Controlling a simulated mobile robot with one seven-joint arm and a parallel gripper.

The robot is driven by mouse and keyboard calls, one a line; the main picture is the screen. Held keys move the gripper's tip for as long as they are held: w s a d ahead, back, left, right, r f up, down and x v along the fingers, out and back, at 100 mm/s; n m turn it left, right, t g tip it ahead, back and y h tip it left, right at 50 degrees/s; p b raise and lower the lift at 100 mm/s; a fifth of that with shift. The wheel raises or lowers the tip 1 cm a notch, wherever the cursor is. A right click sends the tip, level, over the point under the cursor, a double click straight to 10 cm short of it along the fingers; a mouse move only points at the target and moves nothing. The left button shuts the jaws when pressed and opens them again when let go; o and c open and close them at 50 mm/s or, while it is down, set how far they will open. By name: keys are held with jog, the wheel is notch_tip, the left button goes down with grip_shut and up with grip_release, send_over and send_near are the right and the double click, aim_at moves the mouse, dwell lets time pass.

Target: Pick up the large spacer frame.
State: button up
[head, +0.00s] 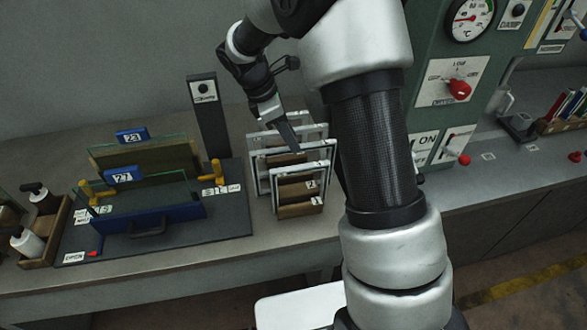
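Several white rectangular spacer frames (331,160) stand upright, one behind another, in a wooden rack (300,210) on the bench at the picture's middle. They differ in size, and the wider ones appear to be the large kind. Small number labels show on the rack, too small to read surely. My gripper (290,142) points down at the top of the frames, between the front and rear ones in the picture. Whether it touches a frame, and whether its fingers are open or shut, I cannot tell. My arm hides part of the rack's right side.
Left of the rack is a dark fixture (235,215) with glass panes, yellow clamps and a blue bar (165,221). A dark post (208,115) stands behind it. A green control panel (425,40) is at right. Bottles sit in a tray (45,238) at far left.

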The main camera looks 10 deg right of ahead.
jog(key=shift+x, duration=1.15)
jog(key=x, duration=0.5)
jog(key=shift+s+a+f, duration=0.15)
jog(key=shift+s+a, duration=0.2)
jog(key=shift+a, duration=0.05)
jog(key=shift+f, duration=0.25)
grip_shut()
